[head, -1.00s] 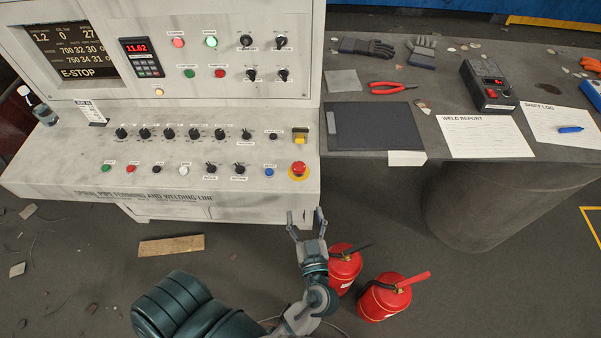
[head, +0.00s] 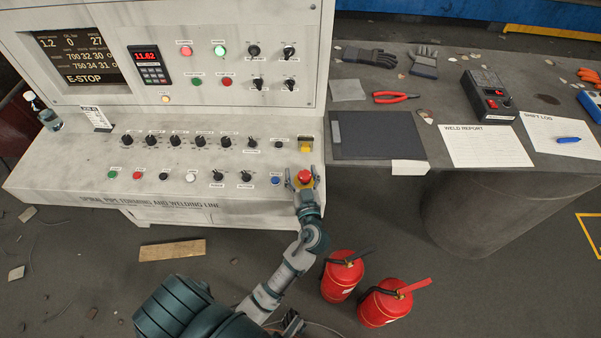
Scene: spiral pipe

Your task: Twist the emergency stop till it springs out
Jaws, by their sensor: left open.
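The emergency stop (head: 304,176) is a red mushroom button on a yellow base at the right end of the console's sloped panel. My left gripper (head: 303,182) is open, with one finger on each side of the red button. I cannot tell whether the fingers touch it. The gripper hides part of the yellow base. The console screen (head: 77,56) reads E-STOP. My right gripper is not in view.
Several knobs line the panel. Two red fire extinguishers (head: 342,276) (head: 385,303) stand on the floor near my arm. A grey table (head: 440,100) is at right.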

